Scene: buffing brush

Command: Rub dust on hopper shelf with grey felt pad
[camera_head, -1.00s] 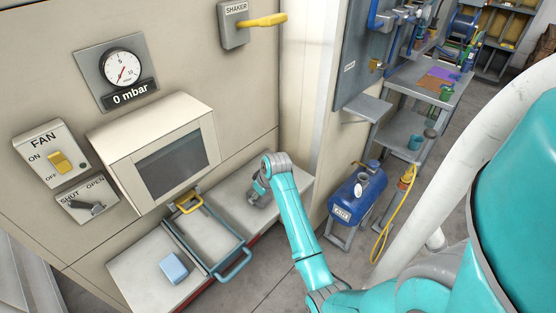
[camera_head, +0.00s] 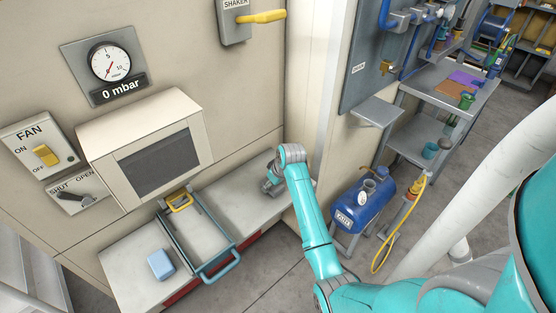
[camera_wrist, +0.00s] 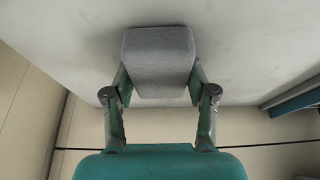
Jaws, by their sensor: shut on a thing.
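The grey felt pad (camera_wrist: 160,62) is between the fingers of my gripper (camera_wrist: 160,80) in the wrist view, against the pale hopper shelf (camera_wrist: 255,60). In the head view my gripper (camera_head: 270,186) is low over the right part of the shelf (camera_head: 235,196), to the right of the blue-framed tray. The pad is hidden there by my gripper and arm. I cannot tell whether the pad touches the shelf. No dust can be made out on the shelf in either view.
A blue-handled tray frame (camera_head: 232,256) with a yellow handle (camera_head: 180,202) sits on the shelf left of my gripper. A light blue block (camera_head: 161,264) lies farther left. A white box with a dark window (camera_head: 155,165) stands above. A blue air tank (camera_head: 357,205) stands right.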

